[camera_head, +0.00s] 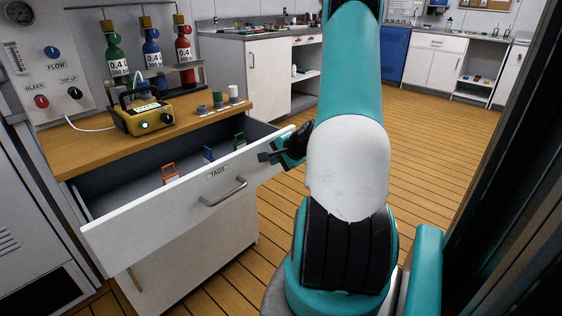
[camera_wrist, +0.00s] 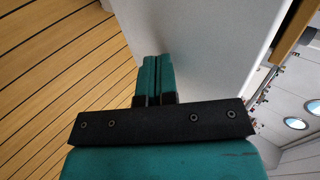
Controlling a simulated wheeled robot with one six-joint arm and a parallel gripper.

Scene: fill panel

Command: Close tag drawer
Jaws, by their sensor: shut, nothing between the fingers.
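The tag drawer (camera_head: 150,222) has a white front labelled TAGS and a grey bar handle (camera_head: 224,192). It stands pulled out of the wooden-topped cabinet (camera_head: 200,250). Inside it are an orange tag (camera_head: 170,172), a blue tag (camera_head: 208,154) and a green tag (camera_head: 239,141). My gripper (camera_head: 268,155) is at the right end of the drawer front, near its top edge. In the wrist view my gripper (camera_wrist: 154,78) is shut and empty, with its teal fingertips close against a white panel (camera_wrist: 205,45). I cannot tell whether they touch it.
A yellow device (camera_head: 143,117) and several small cylinders (camera_head: 218,100) stand on the cabinet top. Green, blue and red bottles (camera_head: 184,45) stand behind, beside the gauge panel (camera_head: 45,65). The wooden floor (camera_head: 440,130) to the right is clear.

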